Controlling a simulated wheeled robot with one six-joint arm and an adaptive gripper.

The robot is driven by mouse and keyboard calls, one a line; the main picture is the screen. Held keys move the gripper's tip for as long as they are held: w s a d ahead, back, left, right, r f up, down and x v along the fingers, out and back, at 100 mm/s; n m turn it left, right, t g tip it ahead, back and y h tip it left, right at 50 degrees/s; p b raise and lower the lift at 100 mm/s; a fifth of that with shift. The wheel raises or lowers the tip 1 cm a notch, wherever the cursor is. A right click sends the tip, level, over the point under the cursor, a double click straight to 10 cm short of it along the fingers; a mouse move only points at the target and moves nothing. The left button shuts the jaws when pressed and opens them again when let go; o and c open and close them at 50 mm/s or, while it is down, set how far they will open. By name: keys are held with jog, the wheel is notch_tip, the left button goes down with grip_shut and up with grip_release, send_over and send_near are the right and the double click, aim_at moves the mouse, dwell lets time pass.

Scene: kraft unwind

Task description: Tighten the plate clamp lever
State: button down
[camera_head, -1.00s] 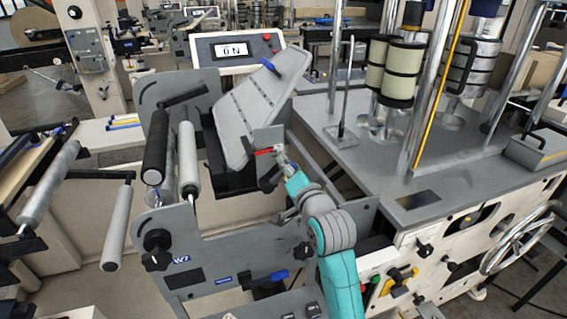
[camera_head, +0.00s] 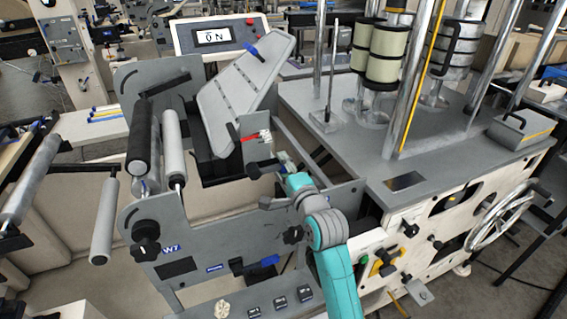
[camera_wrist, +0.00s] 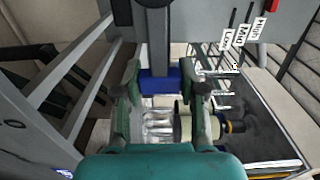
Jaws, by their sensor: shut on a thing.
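The plate clamp lever (camera_wrist: 157,50) shows in the wrist view as a grey bar with a blue grip (camera_wrist: 160,80) at its end. My gripper (camera_wrist: 166,88) is shut on the blue grip, one green finger on each side. In the head view my gripper (camera_head: 284,164) is at the right end of the lever, beside a black knob (camera_head: 254,172) at its pivot. A red pointer (camera_head: 249,138) sits just above, by a small scale. The Low, Mid and High labels (camera_wrist: 240,40) show in the wrist view.
The slanted grey plate (camera_head: 240,95) with a blue handle (camera_head: 256,53) rises behind the lever. Rollers (camera_head: 140,135) stand to the left. A display (camera_head: 213,36) is behind. The grey machine table (camera_head: 440,150) with spools and posts lies to the right.

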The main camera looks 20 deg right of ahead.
jog(key=shift+f, duration=0.25)
dwell(0.3)
jog(key=c, duration=0.6)
grip_release()
jog(key=shift+c, duration=0.2)
jog(key=shift+r, duration=0.1)
jog(key=s, duration=1.2)
